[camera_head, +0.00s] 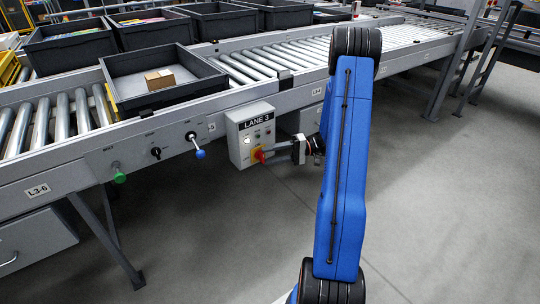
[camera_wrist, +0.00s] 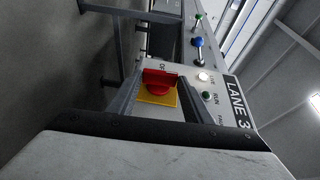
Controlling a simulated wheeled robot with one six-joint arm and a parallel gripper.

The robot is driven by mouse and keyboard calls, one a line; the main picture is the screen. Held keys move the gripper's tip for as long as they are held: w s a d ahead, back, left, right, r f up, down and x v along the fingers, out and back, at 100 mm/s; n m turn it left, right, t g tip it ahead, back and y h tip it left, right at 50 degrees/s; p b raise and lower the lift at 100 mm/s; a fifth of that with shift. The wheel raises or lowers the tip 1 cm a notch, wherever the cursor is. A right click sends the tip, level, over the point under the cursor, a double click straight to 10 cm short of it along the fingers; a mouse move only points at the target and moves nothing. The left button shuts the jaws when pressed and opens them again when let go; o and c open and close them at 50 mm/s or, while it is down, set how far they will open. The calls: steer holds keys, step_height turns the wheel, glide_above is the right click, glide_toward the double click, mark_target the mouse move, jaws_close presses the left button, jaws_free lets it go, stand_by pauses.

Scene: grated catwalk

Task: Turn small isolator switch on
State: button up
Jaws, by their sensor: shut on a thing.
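The small isolator switch is a red rotary handle (camera_head: 259,156) on a yellow plate, low on the front of the grey LANE 3 box (camera_head: 236,140). In the wrist view the red handle (camera_wrist: 158,82) sits between my two fingers, and its yellow plate shows below and beside it. My gripper (camera_head: 267,154) reaches in from the right and is shut on the handle; it also shows in the wrist view (camera_wrist: 160,88). Part of an "OF…" label shows by the handle. The fingers partly hide the plate, and I cannot tell the handle's exact setting.
A white lamp (camera_wrist: 203,77) and a green one (camera_wrist: 206,96) sit on the box face. Left along the conveyor rail are a blue-knobbed lever (camera_head: 199,154), a black knob (camera_head: 155,153) and a green knob (camera_head: 119,177). A grey tray (camera_head: 190,91) holds a carton. Floor at right is clear.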

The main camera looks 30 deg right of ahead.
steer(key=shift+f+y, duration=0.2)
steer(key=shift+y, duration=0.4)
steer(key=o, duration=1.1)
steer(key=shift+c, duration=0.2)
steer(key=v, duration=1.7)
steer(key=shift+s, duration=0.15)
steer(key=shift+d+r, duration=0.1)
steer(key=shift+d, duration=0.05)
